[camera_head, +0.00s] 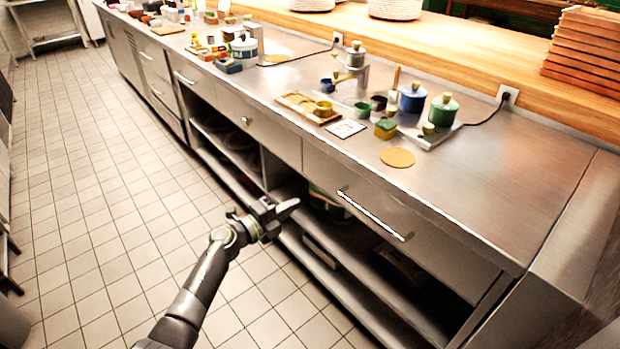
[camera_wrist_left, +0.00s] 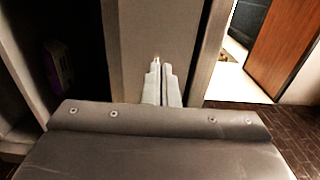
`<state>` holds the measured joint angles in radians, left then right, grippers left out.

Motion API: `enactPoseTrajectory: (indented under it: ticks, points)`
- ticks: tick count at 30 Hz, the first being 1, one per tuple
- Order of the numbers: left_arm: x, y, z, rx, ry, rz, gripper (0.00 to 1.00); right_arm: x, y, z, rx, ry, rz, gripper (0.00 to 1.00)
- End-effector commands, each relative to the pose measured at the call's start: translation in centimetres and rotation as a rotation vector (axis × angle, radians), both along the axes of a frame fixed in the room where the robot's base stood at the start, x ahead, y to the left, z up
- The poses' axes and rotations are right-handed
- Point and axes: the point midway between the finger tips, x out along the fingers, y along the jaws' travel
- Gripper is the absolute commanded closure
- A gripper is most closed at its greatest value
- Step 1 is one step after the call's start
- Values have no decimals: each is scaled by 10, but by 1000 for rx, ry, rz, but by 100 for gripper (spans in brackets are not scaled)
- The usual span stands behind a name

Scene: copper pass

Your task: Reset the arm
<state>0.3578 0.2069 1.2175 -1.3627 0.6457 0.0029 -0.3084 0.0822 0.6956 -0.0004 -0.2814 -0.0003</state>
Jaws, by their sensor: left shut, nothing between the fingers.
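My left arm comes in from the bottom left of the head view. Its gripper (camera_head: 284,207) is shut and empty, in front of the open lower shelves of the steel counter (camera_head: 510,195). It is below the worktop level, left of a drawer with a long bar handle (camera_head: 372,213). In the left wrist view the two pale fingers (camera_wrist_left: 162,85) lie together with nothing between them, with a grey panel beyond. My right gripper is not in view.
On the worktop are a wooden tray (camera_head: 297,101), a blue canister (camera_head: 412,98), a green canister (camera_head: 443,110) and a round tan mat (camera_head: 397,157). The tiled floor (camera_head: 95,190) at the left is clear. Stacked boards (camera_head: 585,50) stand at the back right.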

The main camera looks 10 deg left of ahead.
Motion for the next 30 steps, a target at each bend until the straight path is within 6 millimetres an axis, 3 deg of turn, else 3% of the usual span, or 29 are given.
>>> enactPoseTrajectory:
  ticks: [5,8,11,14,17,21,26,30]
  points:
    - [-3,4,-6,-18,19,15,100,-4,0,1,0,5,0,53]
    - [-12,17,-31,-95,94,80,100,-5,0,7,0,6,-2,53]
    - [-34,41,-79,-231,237,214,100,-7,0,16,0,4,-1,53]
    - [-71,70,-140,-377,410,390,100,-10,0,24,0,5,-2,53]
    - [-116,96,-197,-492,571,563,100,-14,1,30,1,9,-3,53]
    - [-193,121,-268,-619,785,798,100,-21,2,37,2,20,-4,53]
    - [-297,138,-333,-727,1012,1062,100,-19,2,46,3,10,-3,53]
    - [-397,141,-373,-798,1199,1289,100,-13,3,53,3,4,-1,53]
